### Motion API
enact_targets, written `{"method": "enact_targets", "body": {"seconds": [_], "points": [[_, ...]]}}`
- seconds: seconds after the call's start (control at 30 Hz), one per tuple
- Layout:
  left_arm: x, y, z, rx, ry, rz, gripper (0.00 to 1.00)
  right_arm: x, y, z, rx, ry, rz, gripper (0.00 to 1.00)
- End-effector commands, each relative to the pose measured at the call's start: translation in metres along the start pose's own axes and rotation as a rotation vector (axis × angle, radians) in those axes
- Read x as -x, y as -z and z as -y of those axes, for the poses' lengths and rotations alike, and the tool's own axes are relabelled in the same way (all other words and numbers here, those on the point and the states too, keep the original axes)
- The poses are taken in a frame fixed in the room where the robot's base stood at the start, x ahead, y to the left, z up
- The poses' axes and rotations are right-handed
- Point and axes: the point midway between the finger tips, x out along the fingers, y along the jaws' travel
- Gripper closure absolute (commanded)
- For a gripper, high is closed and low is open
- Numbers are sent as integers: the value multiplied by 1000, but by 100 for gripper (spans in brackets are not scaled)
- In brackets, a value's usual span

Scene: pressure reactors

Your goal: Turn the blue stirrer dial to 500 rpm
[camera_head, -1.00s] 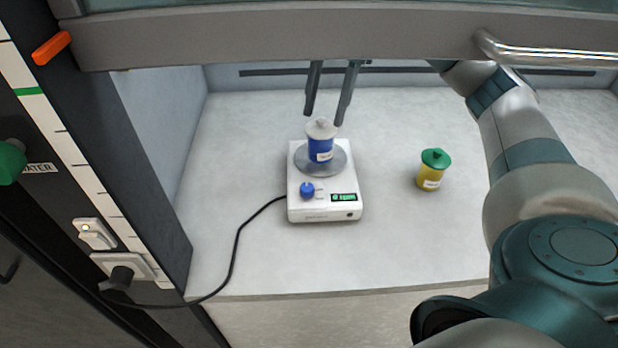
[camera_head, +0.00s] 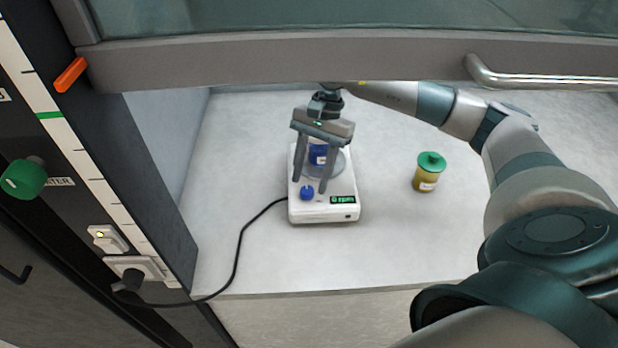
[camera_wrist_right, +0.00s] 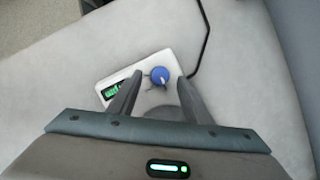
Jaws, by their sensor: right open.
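The blue stirrer dial (camera_head: 307,192) is on the front left of the white stirrer (camera_head: 322,213), beside its small green display (camera_head: 343,199). My right gripper (camera_head: 309,187) is open above the stirrer, its fingers pointing down toward the dial. In the right wrist view the dial (camera_wrist_right: 160,75) shows between and just beyond the two open fingertips (camera_wrist_right: 158,75), with no visible contact. The display (camera_wrist_right: 115,92) there is partly covered by a finger. A blue vessel (camera_head: 318,155) stands on the stirrer's round plate, partly hidden behind my gripper. The display's digits are too small to read. My left gripper is not in view.
A yellow jar with a green lid (camera_head: 428,172) stands to the right of the stirrer. A black cable (camera_head: 238,250) runs from the stirrer to a socket at left. The raised hood sash (camera_head: 280,62) crosses above my arm. The bench front is clear.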

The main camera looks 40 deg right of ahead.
Motion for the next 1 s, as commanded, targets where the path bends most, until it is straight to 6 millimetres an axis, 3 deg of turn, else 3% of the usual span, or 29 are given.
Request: {"method": "enact_targets", "body": {"seconds": [0.2, 0.57, 0.73, 1.0], "points": [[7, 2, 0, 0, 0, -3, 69, -19, -1, 0, 1, -1, 1, 55], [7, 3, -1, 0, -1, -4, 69, -23, 0, 0, 1, 1, 0, 55], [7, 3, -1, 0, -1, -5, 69, -22, 0, 0, 1, 0, 0, 93], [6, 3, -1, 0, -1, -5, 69, -23, 0, 0, -6, 3, 0, 96]]}}
